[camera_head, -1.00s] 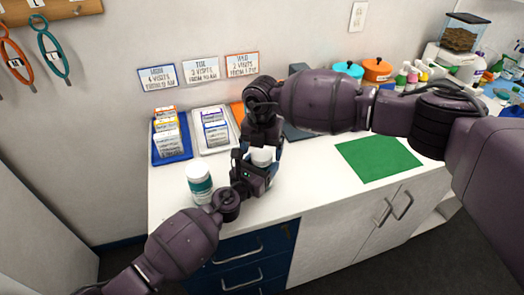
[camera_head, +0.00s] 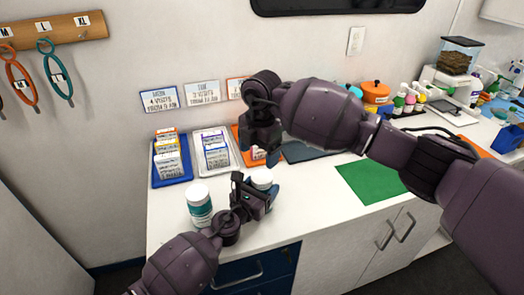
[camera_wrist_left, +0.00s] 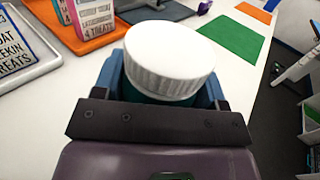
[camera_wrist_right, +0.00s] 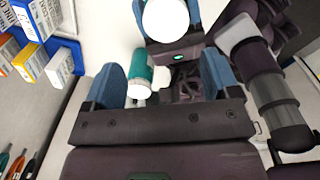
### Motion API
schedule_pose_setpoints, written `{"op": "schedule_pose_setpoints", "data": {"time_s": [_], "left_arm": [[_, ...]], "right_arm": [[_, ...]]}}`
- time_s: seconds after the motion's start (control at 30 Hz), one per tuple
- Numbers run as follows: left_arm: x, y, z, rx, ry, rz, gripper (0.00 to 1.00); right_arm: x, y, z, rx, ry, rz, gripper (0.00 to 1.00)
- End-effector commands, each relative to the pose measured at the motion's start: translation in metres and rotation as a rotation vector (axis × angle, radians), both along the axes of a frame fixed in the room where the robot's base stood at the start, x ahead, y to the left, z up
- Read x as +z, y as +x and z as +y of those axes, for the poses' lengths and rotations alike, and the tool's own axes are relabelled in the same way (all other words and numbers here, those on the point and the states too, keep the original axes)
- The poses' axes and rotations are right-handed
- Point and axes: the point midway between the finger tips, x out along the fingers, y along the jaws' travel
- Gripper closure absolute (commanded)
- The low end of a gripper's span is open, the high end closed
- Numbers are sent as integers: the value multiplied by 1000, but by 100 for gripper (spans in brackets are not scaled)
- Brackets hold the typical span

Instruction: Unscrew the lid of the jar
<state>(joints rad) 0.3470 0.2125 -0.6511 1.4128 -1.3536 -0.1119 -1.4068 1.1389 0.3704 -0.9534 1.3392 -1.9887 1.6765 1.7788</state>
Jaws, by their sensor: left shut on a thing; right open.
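A jar with a ribbed white lid (camera_wrist_left: 170,52) and a teal body (camera_wrist_left: 160,97) is held upright between the blue fingers of my left gripper (camera_wrist_left: 165,95). The lid sits on top of the jar; how tightly it is threaded cannot be told. In the head view the lid (camera_head: 262,177) shows above my left gripper (camera_head: 262,192). My right gripper (camera_head: 260,152) is open and empty, up and slightly left of the lid in the head view, apart from it. In the right wrist view the lid (camera_wrist_right: 168,18) is beyond the open fingers (camera_wrist_right: 162,75).
A second white-lidded teal jar (camera_head: 199,206) stands on the white counter close left of my left gripper. Blue (camera_head: 186,178), white (camera_head: 228,168) and orange (camera_head: 240,150) trays with packets stand behind. A green mat (camera_head: 370,182) lies to the right, with bare counter before it.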

Motion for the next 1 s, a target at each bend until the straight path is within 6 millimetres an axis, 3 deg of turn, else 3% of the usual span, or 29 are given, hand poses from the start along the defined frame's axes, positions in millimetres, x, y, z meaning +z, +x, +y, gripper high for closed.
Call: {"op": "schedule_pose_setpoints", "data": {"time_s": [0.33, 0.8, 1.0], "left_arm": [[0, 0, 0, 0, -1, 1, 100], [0, 0, 0, -1, -1, 1, 100], [0, 0, 0, -1, -1, 1, 100]], "right_arm": [[-6, 0, -8, -139, -49, 6, 18], [-66, -1, -8, -138, -47, 7, 18], [-78, 0, -8, -137, -48, 5, 18]]}}
